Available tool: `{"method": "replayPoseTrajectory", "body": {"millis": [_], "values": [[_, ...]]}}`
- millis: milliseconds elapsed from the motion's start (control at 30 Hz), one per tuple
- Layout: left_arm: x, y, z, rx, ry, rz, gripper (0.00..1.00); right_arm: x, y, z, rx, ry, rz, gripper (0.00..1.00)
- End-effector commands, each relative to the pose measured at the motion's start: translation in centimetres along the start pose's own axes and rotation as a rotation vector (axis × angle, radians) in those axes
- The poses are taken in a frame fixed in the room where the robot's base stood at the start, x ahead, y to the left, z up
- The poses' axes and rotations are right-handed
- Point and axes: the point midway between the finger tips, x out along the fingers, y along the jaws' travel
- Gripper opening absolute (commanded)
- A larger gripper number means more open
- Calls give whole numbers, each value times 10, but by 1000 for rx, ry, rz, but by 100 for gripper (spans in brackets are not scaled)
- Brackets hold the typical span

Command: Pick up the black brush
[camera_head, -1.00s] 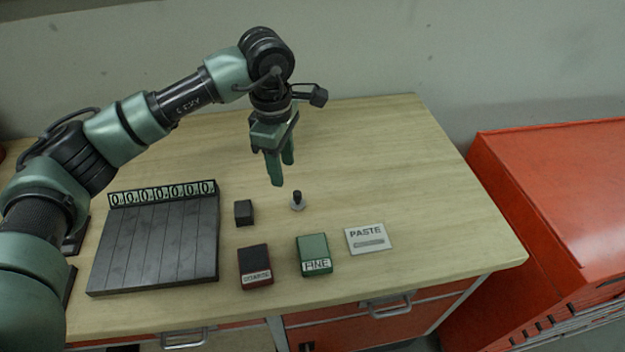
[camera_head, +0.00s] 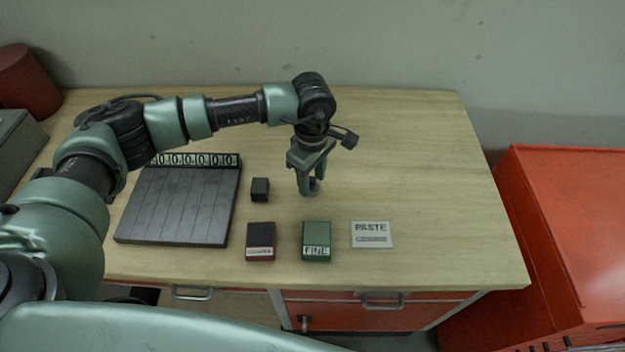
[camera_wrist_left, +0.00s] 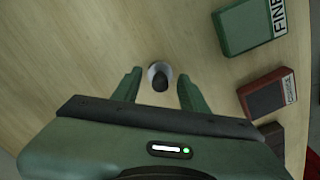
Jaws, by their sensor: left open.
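The black brush (camera_wrist_left: 160,76) is a small upright piece with a dark knob on a pale round base, standing on the wooden table (camera_head: 420,150). In the left wrist view it sits between the two green fingertips of my left gripper (camera_wrist_left: 158,90), with gaps on both sides. In the head view my left gripper (camera_head: 312,183) points down over the brush's spot, and its fingers largely hide the brush. The left gripper is open and holds nothing. My right gripper is not in view.
A FINE green block (camera_head: 316,238), a dark red block (camera_head: 261,238) and a PASTE plate (camera_head: 371,233) lie along the front. A small black cube (camera_head: 260,188) and a grooved dark tray (camera_head: 180,205) are left of the gripper. The table's right side is clear.

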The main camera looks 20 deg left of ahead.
Motion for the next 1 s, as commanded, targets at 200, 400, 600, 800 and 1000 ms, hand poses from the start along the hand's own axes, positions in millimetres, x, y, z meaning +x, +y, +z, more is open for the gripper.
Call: {"method": "replayPoseTrajectory", "body": {"millis": [200, 400, 600, 800, 1000], "values": [[2, 0, 0, 1, 0, 1, 43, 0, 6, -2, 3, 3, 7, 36], [2, 0, 0, 1, 0, 1, 0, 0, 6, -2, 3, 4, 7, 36], [2, 0, 0, 0, 0, 1, 0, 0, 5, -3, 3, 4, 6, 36], [-1, 1, 0, 0, 0, 2, 0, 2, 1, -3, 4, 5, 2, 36], [-20, 2, 0, 1, 0, 6, 0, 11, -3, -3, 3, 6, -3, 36]]}}
